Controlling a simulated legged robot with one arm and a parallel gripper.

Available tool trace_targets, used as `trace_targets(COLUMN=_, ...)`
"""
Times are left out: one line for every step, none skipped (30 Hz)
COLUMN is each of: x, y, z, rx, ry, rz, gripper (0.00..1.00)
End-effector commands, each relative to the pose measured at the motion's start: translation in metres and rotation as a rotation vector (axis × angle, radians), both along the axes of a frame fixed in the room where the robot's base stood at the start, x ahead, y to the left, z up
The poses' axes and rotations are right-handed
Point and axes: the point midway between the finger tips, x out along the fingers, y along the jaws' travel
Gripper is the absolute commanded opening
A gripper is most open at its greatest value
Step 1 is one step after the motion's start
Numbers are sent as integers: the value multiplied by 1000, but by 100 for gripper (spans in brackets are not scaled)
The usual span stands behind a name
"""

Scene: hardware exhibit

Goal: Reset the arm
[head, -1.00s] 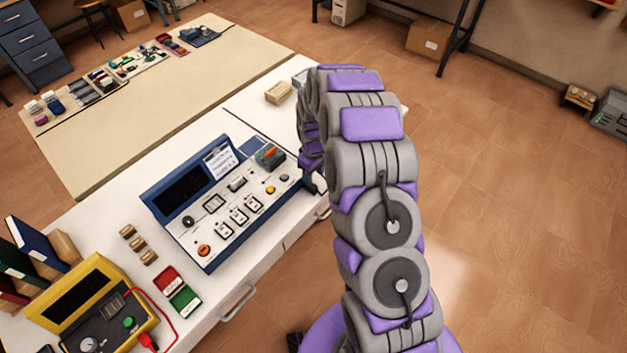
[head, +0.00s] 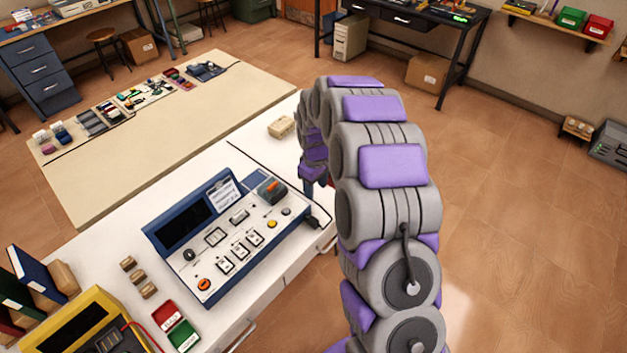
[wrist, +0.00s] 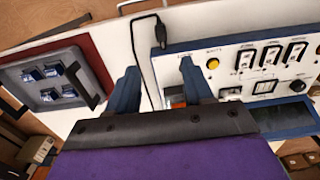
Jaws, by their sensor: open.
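My arm (head: 385,170), grey with purple pads, rises in the right half of the head view and bends over toward the white bench. My gripper (wrist: 160,88) shows in the wrist view as two dark blue fingers, spread apart with nothing between them. A black cable plug and white bench surface lie behind the gap. In the head view the gripper is mostly hidden by the arm, at the right end of the blue-framed control panel (head: 185,269). The panel also shows in the wrist view (wrist: 229,94), to the right, close by the right finger.
A yellow meter (head: 80,318), red and green boxes (head: 172,325) and small brown blocks (head: 139,279) sit on the bench. A beige block (head: 281,127) is near its far edge. The wrist view shows a grey tray (wrist: 57,80).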

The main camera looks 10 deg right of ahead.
Motion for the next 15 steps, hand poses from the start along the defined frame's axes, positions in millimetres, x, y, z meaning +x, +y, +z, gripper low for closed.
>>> trace_targets(x=0, y=0, z=0, rx=0, ry=0, rz=0, gripper=51)
trace_targets(x=0, y=0, z=0, rx=0, ry=0, rz=0, gripper=51)
trace_targets(x=0, y=0, z=0, rx=0, ry=0, rz=0, gripper=51)
trace_targets(x=0, y=0, z=0, rx=0, ry=0, rz=0, gripper=51)
trace_targets(x=0, y=0, z=0, rx=0, ry=0, rz=0, gripper=51)
trace_targets(x=0, y=0, z=1, rx=0, ry=0, rz=0, gripper=51)
trace_targets(x=-1, y=0, z=1, rx=0, ry=0, rz=-1, gripper=51)
trace_targets(x=-2, y=0, z=3, rx=1, ry=1, rz=-3, gripper=51)
trace_targets(x=-5, y=1, z=7, rx=2, ry=1, rz=-7, gripper=51)
trace_targets(x=-8, y=2, z=11, rx=2, ry=2, rz=-12, gripper=51)
trace_targets(x=-12, y=2, z=16, rx=5, ry=2, rz=-18, gripper=51)
trace_targets(x=-18, y=4, z=24, rx=6, ry=3, rz=-29, gripper=51)
trace_targets(x=-24, y=5, z=30, rx=7, ry=7, rz=-37, gripper=51)
trace_targets(x=-31, y=6, z=36, rx=9, ry=10, rz=-47, gripper=51)
trace_targets(x=-41, y=7, z=46, rx=10, ry=13, rz=-61, gripper=51)
